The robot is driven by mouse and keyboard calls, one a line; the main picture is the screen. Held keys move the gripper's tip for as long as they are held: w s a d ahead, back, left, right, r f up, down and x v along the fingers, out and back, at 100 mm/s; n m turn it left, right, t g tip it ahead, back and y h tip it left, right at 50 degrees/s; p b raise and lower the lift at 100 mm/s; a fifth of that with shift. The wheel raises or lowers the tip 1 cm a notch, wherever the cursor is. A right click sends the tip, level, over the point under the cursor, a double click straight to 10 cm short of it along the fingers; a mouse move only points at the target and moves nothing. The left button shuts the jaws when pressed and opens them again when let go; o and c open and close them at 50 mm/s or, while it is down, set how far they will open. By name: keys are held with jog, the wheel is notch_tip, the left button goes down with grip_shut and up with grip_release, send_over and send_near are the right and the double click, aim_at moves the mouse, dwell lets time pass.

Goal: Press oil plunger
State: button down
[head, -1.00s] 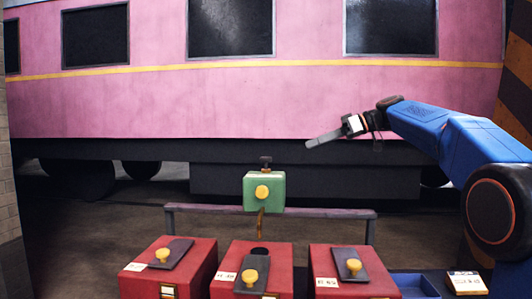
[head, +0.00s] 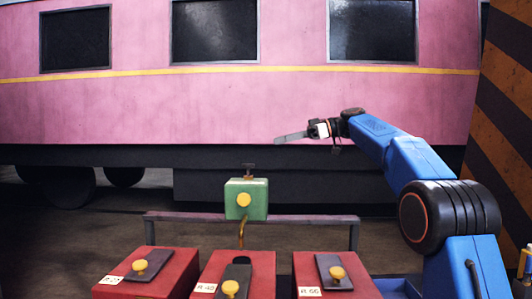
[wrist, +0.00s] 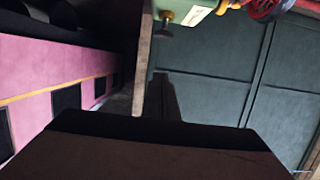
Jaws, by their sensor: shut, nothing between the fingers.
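A green oil box (head: 246,199) stands on a rail in the middle of the head view. A short dark plunger (head: 248,170) sticks up from its top, a yellow knob (head: 244,200) is on its front, and a brass spout (head: 241,235) hangs below. My gripper (head: 279,138) is shut and empty. In the picture it points left, higher than the plunger and a little to its right, apart from it.
Red boxes with dark lids and yellow knobs stand in front: left (head: 146,276), middle (head: 245,264), right (head: 340,275). The rail (head: 300,218) runs behind them. A pink carriage (head: 200,105) fills the back. A striped wall (head: 505,130) is at right.

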send_over(248, 166)
jog(key=w+d, duration=0.2)
jog(key=d, duration=0.1)
notch_tip(248, 166, down, 2)
notch_tip(248, 166, down, 3)
jog(key=shift+r, duration=0.2)
jog(key=shift+a+f, duration=0.1)
jog(key=shift+f, duration=0.75)
jog(key=shift+f, duration=0.15)
jog(key=shift+f, duration=1.35)
